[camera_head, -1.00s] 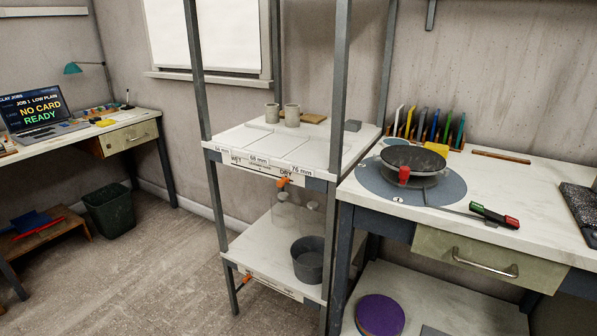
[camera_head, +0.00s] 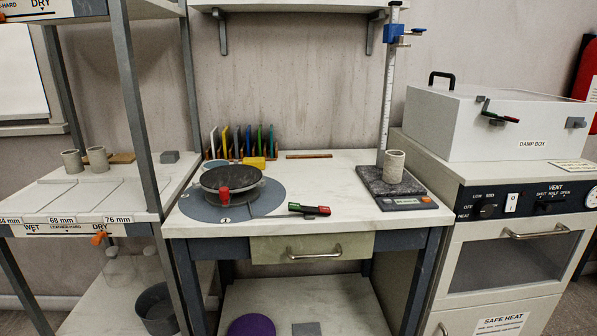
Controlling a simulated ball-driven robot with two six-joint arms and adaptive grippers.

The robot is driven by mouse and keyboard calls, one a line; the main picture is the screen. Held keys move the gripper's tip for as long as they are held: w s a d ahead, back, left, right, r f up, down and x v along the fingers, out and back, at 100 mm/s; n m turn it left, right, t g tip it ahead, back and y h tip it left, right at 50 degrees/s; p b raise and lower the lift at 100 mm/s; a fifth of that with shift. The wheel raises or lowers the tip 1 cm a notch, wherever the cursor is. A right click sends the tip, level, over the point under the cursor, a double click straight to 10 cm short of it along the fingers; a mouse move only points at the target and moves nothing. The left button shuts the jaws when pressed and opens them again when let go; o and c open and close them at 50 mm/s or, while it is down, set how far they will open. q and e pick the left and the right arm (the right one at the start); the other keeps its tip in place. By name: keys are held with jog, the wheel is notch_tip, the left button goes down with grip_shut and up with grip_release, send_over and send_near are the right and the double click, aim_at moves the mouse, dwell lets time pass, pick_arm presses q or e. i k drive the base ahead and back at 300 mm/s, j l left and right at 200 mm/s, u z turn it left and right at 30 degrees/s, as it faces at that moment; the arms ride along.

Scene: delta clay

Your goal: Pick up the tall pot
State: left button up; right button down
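A pale grey cylindrical pot (camera_head: 394,167) stands upright on the dark stone plate of the measuring stand, right of the middle. It looks the tallest of the pots in view. Two similar, shorter-looking pots, a left one (camera_head: 73,162) and a right one (camera_head: 97,159), stand side by side on the upper shelf at the left. Neither of my grippers shows in the head view.
The dark wheel (camera_head: 231,179) and a red-green handled tool (camera_head: 309,209) are on the bench (camera_head: 345,175). The measuring post (camera_head: 388,90) rises behind the pot. The damp box (camera_head: 490,120) stands at right. The shelf rack's post (camera_head: 136,110) is at left.

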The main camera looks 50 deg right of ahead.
aim_at(394, 162)
jog(key=z, duration=2.1)
jog(key=i+l, duration=0.25)
jog(key=l, duration=0.2)
jog(key=i+l, duration=0.3)
jog(key=l, duration=0.15)
